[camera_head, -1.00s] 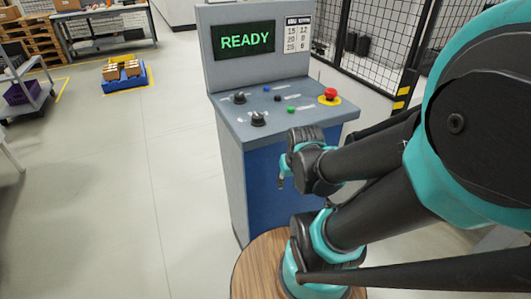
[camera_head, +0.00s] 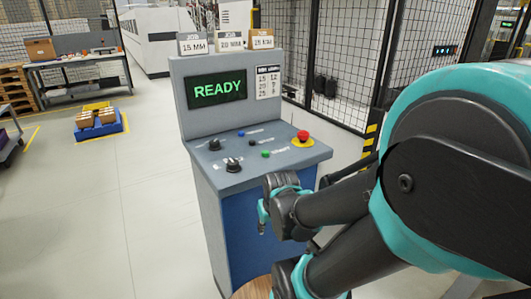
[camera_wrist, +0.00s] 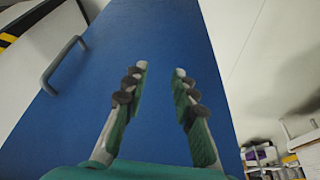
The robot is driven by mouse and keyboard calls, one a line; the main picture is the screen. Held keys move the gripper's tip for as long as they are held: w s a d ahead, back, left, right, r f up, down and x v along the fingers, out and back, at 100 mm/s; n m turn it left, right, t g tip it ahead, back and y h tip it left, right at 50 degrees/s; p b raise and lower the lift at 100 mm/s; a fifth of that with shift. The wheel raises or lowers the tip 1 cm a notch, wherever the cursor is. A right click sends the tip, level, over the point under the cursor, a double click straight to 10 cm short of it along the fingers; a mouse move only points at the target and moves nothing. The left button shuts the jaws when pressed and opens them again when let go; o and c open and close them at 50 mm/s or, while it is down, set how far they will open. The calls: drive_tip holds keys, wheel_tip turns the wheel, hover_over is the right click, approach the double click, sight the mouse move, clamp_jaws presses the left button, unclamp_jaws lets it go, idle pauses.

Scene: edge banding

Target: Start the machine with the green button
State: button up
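The control console (camera_head: 190,80) stands ahead with its screen reading READY in green. The small green button (camera_head: 265,153) sits on its sloped panel, right of two black knobs and below a small black button. My gripper (camera_head: 262,226) is in front of the console, lower than the panel and apart from the button. In the wrist view my gripper (camera_wrist: 160,75) has its two fingers spread with nothing between them. They face the console's blue front (camera_wrist: 165,35), which has a grey handle (camera_wrist: 64,64). The button is not in the wrist view.
The panel also has a red emergency button (camera_head: 302,136) on a yellow base, a blue button (camera_head: 241,133) and black knobs (camera_head: 232,164). Job cards (camera_head: 230,41) stand on top. A mesh fence (camera_head: 340,50) is behind.

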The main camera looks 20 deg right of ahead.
clamp_jaws()
idle(1.1)
